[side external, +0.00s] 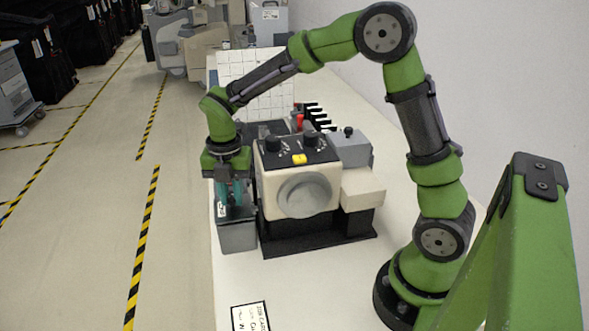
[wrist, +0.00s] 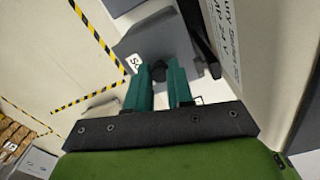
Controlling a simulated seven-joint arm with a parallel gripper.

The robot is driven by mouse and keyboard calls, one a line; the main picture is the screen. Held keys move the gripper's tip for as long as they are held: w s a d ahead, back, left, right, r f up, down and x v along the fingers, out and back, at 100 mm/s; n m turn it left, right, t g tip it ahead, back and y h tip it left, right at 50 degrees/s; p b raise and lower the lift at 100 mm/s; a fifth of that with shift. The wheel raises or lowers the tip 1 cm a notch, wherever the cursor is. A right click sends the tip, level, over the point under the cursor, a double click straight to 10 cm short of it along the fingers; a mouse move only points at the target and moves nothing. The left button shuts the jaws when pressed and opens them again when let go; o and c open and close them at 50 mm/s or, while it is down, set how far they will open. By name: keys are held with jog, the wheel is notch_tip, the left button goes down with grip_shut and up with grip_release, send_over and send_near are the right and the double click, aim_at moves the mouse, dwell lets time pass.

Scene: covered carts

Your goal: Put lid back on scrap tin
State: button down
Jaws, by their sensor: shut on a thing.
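The scrap tin (side external: 238,238) is a grey box at the left front edge of the white table, beside the machine. My gripper (side external: 234,200) is above it, pointing down, with teal fingers at the tin's top. In the wrist view my gripper (wrist: 160,78) is shut on a small dark knob between its fingertips. A grey surface (wrist: 158,42), apparently the lid, lies beyond the knob, with part of a white label showing beside the left finger. The fingers hide the lid's edge in the side view, so I cannot tell whether it touches the tin's rim.
A cream machine (side external: 298,185) with black knobs and a yellow button stands close to the right of the tin. A white gridded panel (side external: 262,85) stands behind. A printed card (side external: 250,317) lies at the table's front. The floor left of the table is open.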

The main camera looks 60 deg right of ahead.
jog(key=shift+f, duration=0.1)
dwell(0.7)
jog(key=shift+c, duration=2.2)
grip_release()
jog(key=shift+r, duration=3.5)
jog(key=shift+c, duration=0.2)
grip_shut()
jog(key=shift+f, duration=0.25)
